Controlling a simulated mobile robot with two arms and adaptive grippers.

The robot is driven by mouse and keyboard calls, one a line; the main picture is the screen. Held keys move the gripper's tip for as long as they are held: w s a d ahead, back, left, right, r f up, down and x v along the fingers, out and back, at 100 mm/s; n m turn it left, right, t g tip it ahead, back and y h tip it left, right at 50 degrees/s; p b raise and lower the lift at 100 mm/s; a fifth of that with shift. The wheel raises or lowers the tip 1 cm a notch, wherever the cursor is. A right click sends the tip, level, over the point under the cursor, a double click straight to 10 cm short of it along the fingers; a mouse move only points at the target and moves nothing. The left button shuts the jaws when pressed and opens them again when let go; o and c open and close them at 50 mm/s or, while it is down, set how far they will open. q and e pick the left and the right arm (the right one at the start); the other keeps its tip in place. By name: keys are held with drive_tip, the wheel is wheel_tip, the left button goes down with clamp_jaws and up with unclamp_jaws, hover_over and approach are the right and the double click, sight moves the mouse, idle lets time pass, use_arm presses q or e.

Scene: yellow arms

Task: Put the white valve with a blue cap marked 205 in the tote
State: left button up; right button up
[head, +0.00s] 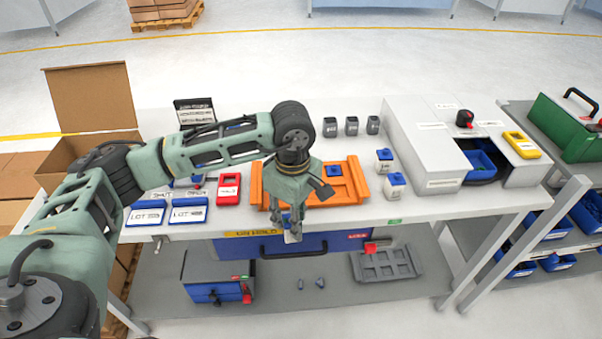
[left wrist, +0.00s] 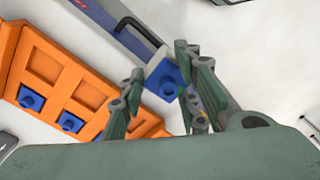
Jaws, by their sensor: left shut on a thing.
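My left gripper (head: 290,222) is shut on a white valve with a blue cap (head: 292,237), held just in front of the orange pocketed tray (head: 352,196). In the left wrist view the valve's blue cap (left wrist: 165,82) sits between the fingers of the left gripper (left wrist: 160,95); its marking is not readable. The tray (left wrist: 92,96) lies to its left, with blue-capped parts (left wrist: 30,97) in some pockets. Two similar white valves with blue caps stand right of the tray, one behind (head: 384,160) and one nearer (head: 396,185). I cannot tell which container is the tote. My right gripper is not in view.
Several dark grey blocks (head: 351,126) stand behind the tray. A red device (head: 229,188) and blue-edged lot trays (head: 188,211) lie left. A grey cabinet (head: 425,150) with a blue bin (head: 480,163) fills the right. A drawer handle (head: 292,252) is below the table edge.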

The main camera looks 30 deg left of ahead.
use_arm(q)
drive_tip(key=s+d+f+m, duration=0.2)
drive_tip(key=s+f+m, duration=0.2)
drive_tip(key=s+m, duration=0.3)
drive_tip(key=s+d+f+m, duration=0.2)
drive_tip(key=s+f+m, duration=0.3)
drive_tip(key=s+m, duration=0.2)
drive_tip(key=shift+d+m, duration=0.3)
drive_tip(key=shift+m, duration=0.9)
